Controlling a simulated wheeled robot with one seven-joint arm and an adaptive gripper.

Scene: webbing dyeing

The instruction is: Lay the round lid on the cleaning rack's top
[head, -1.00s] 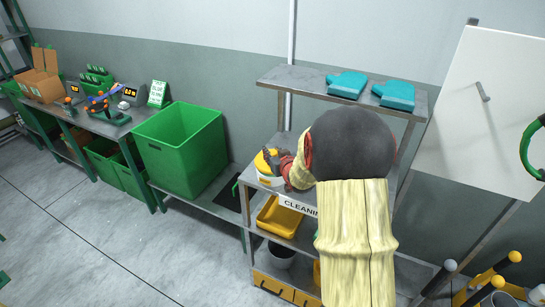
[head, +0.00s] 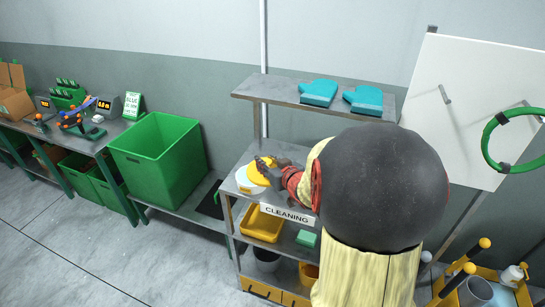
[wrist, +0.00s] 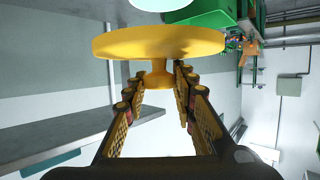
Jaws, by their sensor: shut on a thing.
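The round lid (wrist: 160,42) is yellow with a knob in its middle. My gripper (wrist: 157,82) is shut on that knob, one finger on each side. In the head view the lid (head: 263,173) is tilted, over or just beside a white tub (head: 246,185) at the left of the cleaning rack's worktop.
Two teal mitts (head: 318,92) lie on the upper shelf (head: 275,92) above the worktop. A yellow tray (head: 262,224) and a green block (head: 306,238) sit on the shelf below. A large green bin (head: 158,157) stands at the left. A white board (head: 470,105) is at the right.

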